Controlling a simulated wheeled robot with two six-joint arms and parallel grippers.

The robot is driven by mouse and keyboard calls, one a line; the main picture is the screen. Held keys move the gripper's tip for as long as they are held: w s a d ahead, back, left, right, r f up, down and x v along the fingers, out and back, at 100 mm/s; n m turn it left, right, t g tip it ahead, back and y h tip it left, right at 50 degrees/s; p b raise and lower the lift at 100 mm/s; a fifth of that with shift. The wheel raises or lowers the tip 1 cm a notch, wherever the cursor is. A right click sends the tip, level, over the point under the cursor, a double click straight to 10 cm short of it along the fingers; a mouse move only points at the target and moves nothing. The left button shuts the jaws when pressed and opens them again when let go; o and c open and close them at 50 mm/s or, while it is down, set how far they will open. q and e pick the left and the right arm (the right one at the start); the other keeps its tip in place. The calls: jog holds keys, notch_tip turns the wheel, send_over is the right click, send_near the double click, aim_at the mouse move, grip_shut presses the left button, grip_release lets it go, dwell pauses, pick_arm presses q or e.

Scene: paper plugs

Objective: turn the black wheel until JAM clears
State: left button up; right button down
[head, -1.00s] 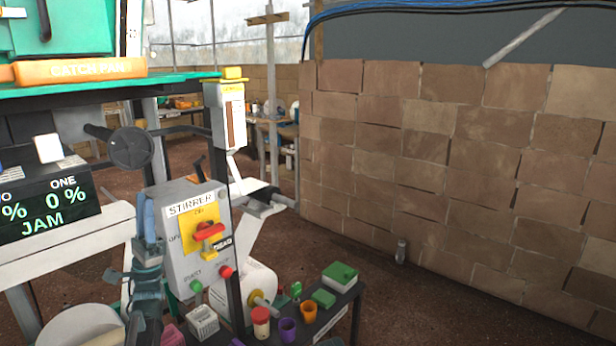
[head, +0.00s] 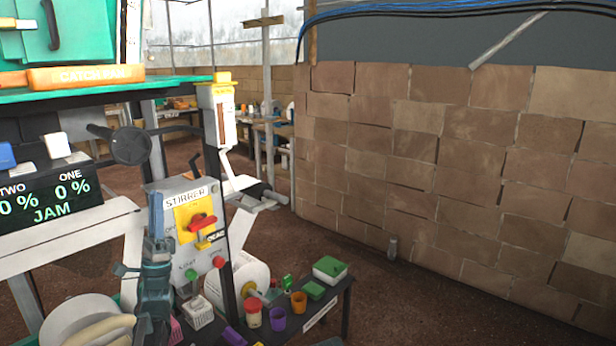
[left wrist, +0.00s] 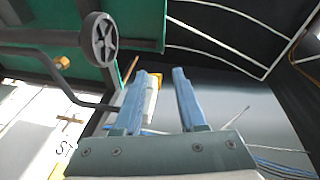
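The black wheel (head: 130,146) sits on a shaft below the green table edge in the head view. It also shows upper left in the left wrist view (left wrist: 100,40), with spokes. The display (head: 48,200) reads TWO 0 %, ONE 0 % and JAM. My left gripper (head: 155,205) is upright below the wheel in the head view, apart from it. In the left wrist view, its two blue fingers (left wrist: 159,75) are spread with nothing between them, and the wheel lies to their left. My right gripper is not in view.
The grey STIRRER box (head: 185,245) with a red switch (head: 201,221) stands just right of my left gripper. A low black table (head: 335,305) holds cups and green boxes. The catch pan (head: 86,77) is above the wheel. Open floor lies toward the brick wall (head: 450,180).

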pick_arm(q)
jog(key=w+d+f+n+g+y+p, duration=0.2)
jog(key=w+d+n+g+y+p, duration=0.15)
jog(key=w+n, duration=0.3)
jog(key=w+d+f+n+g+y+p, duration=0.25)
jog(key=w+d+n+g+y, duration=0.2)
jog(key=n, duration=0.25)
jog(key=s+d+f+n+g+h+p, duration=0.2)
jog(key=d+f+n+g+p, duration=0.25)
jog(key=d+f+g, duration=0.6)
jog(key=s+d+f+n+g+p, duration=0.45)
jog(key=s+d+f, duration=0.3)
jog(key=s, duration=0.25)
jog(key=s+d+f+n+g+p, duration=0.1)
jog(key=s+g, duration=0.3)
jog(key=s, duration=0.6)
jog(key=s+d+f+n+g+p, duration=0.1)
jog(key=s+g, duration=0.4)
jog(key=s, duration=0.5)
jog(key=shift+s+f+n+y+p, duration=0.15)
jog(key=shift+s+n+y+p, duration=0.25)
jog(key=shift+n, duration=0.65)
jog(key=shift+w+a, duration=0.1)
jog(key=shift+w, duration=0.05)
